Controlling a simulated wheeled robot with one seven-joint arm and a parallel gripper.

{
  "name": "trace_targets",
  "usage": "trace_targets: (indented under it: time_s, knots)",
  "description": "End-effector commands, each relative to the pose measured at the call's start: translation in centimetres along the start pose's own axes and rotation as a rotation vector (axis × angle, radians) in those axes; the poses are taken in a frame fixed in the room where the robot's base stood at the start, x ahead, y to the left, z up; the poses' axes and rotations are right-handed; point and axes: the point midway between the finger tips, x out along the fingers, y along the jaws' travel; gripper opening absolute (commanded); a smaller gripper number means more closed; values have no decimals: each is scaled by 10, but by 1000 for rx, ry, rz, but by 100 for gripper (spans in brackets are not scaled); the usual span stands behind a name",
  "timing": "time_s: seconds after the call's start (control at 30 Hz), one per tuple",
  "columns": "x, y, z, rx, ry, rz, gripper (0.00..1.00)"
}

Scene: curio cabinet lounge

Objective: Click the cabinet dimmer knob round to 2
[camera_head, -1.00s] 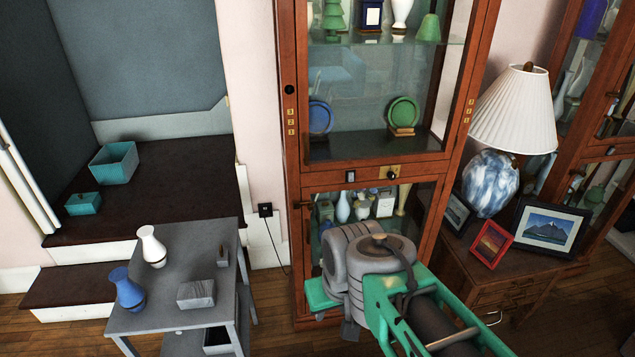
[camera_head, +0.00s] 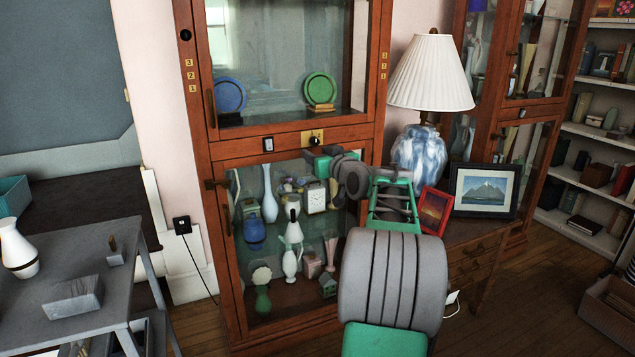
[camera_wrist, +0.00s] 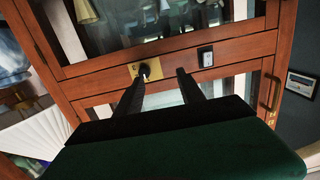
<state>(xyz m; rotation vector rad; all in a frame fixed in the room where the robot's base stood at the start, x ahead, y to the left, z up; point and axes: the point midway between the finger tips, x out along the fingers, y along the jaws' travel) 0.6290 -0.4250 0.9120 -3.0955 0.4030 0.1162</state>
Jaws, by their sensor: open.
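The dimmer knob (camera_head: 316,138) is a small dark knob on a brass plate (camera_head: 305,140) in the wooden cabinet's (camera_head: 290,140) middle rail. Any marks around it are too small to read. In the wrist view the knob (camera_wrist: 144,70) is partly covered by my left-hand fingertip. My gripper (camera_wrist: 162,75) is open and its jaws look empty. The other finger points at the rail between the brass plate and a rocker switch (camera_wrist: 206,57). In the head view my gripper (camera_head: 309,156) is just below the plate; contact with the knob cannot be told.
The cabinet's glass doors show vases, a clock and plates behind them. A white-shaded lamp (camera_head: 430,75), a red frame (camera_head: 434,210) and a black frame (camera_head: 484,190) stand on the side cabinet at right. A grey table (camera_head: 85,325) is at lower left.

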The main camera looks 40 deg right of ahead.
Motion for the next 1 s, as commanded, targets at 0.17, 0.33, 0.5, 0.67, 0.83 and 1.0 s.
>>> trace_targets:
  time_s: [0.17, 0.33, 0.5, 0.67, 0.83, 1.0]
  knots:
    - [2, 36, 1, -8, 80, 26, 46]
    - [31, 35, -1, -7, 78, 23, 46]
    - [61, 36, -4, -7, 76, 25, 46]
    - [74, 37, -6, -6, 76, 26, 46]
    - [75, 37, -6, -6, 76, 27, 46]
    - [75, 37, -6, -6, 76, 27, 38]
